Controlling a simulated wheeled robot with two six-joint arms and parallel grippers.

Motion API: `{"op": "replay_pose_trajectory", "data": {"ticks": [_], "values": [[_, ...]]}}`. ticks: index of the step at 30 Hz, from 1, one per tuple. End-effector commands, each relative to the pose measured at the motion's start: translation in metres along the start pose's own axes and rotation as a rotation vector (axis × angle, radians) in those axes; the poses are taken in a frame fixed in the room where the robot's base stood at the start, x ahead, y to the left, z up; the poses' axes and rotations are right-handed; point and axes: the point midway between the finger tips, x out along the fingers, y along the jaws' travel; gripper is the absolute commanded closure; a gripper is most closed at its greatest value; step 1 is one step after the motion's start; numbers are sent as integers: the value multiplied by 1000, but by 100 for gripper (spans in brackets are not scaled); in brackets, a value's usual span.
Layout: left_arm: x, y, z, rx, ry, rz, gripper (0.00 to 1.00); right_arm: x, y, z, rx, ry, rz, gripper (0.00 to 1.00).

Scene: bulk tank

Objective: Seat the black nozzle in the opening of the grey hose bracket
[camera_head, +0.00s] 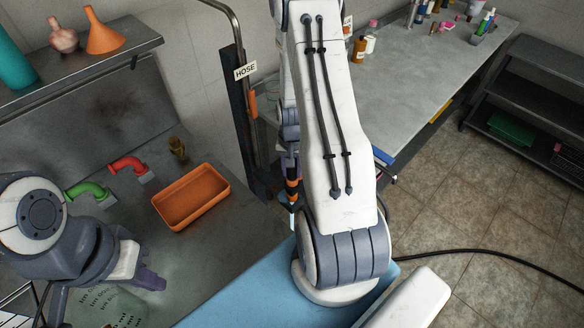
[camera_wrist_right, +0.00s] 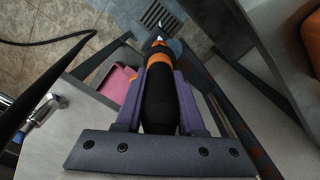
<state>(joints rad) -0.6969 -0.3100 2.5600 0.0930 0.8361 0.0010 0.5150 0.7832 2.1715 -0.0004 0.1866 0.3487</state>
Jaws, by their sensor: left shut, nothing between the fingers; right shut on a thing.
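The black nozzle (camera_wrist_right: 158,100) has an orange band and a pale tip, and lies between the purple fingers of my right gripper (camera_wrist_right: 160,72) in the right wrist view. The gripper is shut on it. In the head view the nozzle's orange and black part (camera_head: 292,188) shows beside my right arm, which hides much of that gripper. The nozzle points downward there. The grey hose bracket cannot be made out clearly; a HOSE sign (camera_head: 245,71) hangs on the wall by a dark upright. My left gripper (camera_head: 152,281) is shut and empty over the steel counter at lower left.
An orange tray (camera_head: 191,197) and green (camera_head: 87,190) and red (camera_head: 127,164) pipe fittings are on the counter. A grey table (camera_head: 420,75) with bottles stands at the back. A black hose (camera_head: 490,254) lies across the tiled floor. A pink item (camera_wrist_right: 118,83) shows below.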

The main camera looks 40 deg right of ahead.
Motion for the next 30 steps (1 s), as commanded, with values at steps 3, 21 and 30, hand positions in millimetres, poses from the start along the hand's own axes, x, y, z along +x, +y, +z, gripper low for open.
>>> {"op": "replay_pose_trajectory", "data": {"ticks": [3,21,30], "values": [[13,-1,1,1,0,0,100,16,0,0,0,0,0,100],[52,-4,3,2,0,0,100,69,0,0,0,1,0,100],[53,-4,3,1,0,0,100,70,0,0,0,1,0,100]]}}
